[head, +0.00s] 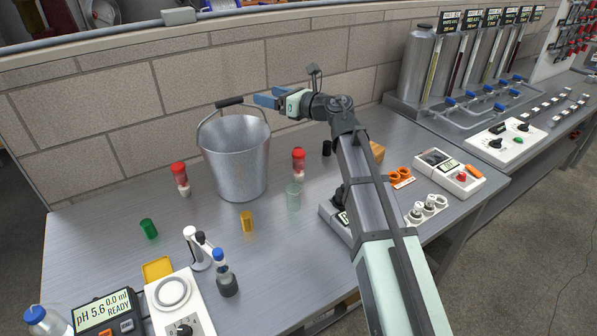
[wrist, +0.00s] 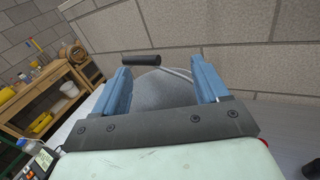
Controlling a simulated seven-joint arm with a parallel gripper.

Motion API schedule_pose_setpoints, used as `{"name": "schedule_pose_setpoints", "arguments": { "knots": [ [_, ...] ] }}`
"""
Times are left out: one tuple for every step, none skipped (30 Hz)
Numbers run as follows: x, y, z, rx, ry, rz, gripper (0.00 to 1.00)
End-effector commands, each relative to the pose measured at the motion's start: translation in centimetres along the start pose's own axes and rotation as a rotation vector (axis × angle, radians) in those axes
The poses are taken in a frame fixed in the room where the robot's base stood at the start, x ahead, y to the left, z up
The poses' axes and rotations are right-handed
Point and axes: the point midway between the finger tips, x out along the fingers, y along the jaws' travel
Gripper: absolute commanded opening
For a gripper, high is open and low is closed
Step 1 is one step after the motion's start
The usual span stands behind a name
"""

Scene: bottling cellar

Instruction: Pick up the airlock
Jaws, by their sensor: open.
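I cannot tell for sure which thing is the airlock. A small clear, pale-green cylinder (head: 293,197) stands upright on the bench right of the bucket and could be it. My gripper (head: 262,99) is high above the bench, open and empty, its blue fingers pointing left near the bucket's raised handle. In the wrist view, the open fingers (wrist: 160,78) have the grey bucket (wrist: 165,88) and its black handle grip (wrist: 140,59) beyond them. The clear cylinder does not show there.
The metal bucket (head: 234,160) stands by the wall. Red-topped containers (head: 180,178) (head: 298,160), a green cylinder (head: 148,229), a yellow cylinder (head: 247,222) and a blue-capped bottle (head: 226,278) stand around it. A pH meter (head: 105,312) is at front left.

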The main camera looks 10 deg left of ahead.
Motion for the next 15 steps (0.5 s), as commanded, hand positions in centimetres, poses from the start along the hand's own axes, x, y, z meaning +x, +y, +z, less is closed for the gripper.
{"name": "schedule_pose_setpoints", "arguments": {
  "knots": [
    [-0.1,-0.1,-0.5,0.027,-0.014,0.007,0.74],
    [-0.1,-0.1,-0.7,0.044,-0.024,0.013,0.74],
    [-0.1,-0.2,-0.8,0.066,-0.041,0.02,0.74],
    [-0.1,-0.2,-0.8,0.083,-0.054,0.025,0.74],
    [-0.2,-0.2,-0.8,0.1,-0.069,0.028,0.74],
    [-0.2,-0.3,-0.8,0.123,-0.089,0.032,0.74],
    [-0.3,-0.4,-0.8,0.142,-0.105,0.033,0.74],
    [-0.3,-0.5,-0.7,0.161,-0.123,0.035,0.74],
    [-0.4,-0.7,-0.6,0.188,-0.148,0.036,0.74],
    [-0.5,-0.9,-0.5,0.21,-0.169,0.035,0.74],
    [-0.6,-1.1,-0.3,0.233,-0.192,0.034,0.74],
    [-0.8,-1.4,-0.1,0.267,-0.224,0.032,0.74],
    [-1.0,-1.7,0.0,0.296,-0.252,0.028,0.74],
    [-1.1,-2.0,0.2,0.328,-0.281,0.024,0.74],
    [-1.4,-2.6,0.5,0.375,-0.324,0.015,0.74]
  ]
}}
